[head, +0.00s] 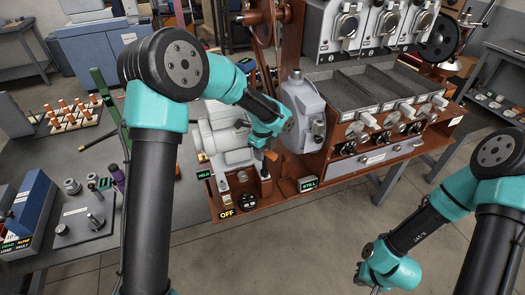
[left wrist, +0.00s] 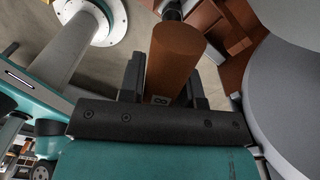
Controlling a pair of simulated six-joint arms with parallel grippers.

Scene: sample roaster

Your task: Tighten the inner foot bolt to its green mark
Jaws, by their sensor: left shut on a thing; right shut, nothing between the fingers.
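My left gripper (head: 268,150) is low beside the grey motor housing of the roaster, above its brown base. In the left wrist view the gripper (left wrist: 162,85) is shut on a brown cylindrical handle (left wrist: 175,55) with a small figure on its near end. A dark shaft or socket shows past the handle's far end; what it meets is unclear. The inner foot bolt and its green mark cannot be made out; the gripper and arm cover that area. My right gripper (head: 370,284) is shut and empty, low over the floor at the right, away from the machine.
The brown base (head: 285,195) carries a STILL sign (head: 308,184), a HOLD sign (head: 203,174) and an OFF switch (head: 227,212). A grey cylindrical housing (head: 303,110) stands close to my left gripper. A rack of copper-coloured pegs (head: 75,112) and a blue box (head: 28,208) lie left.

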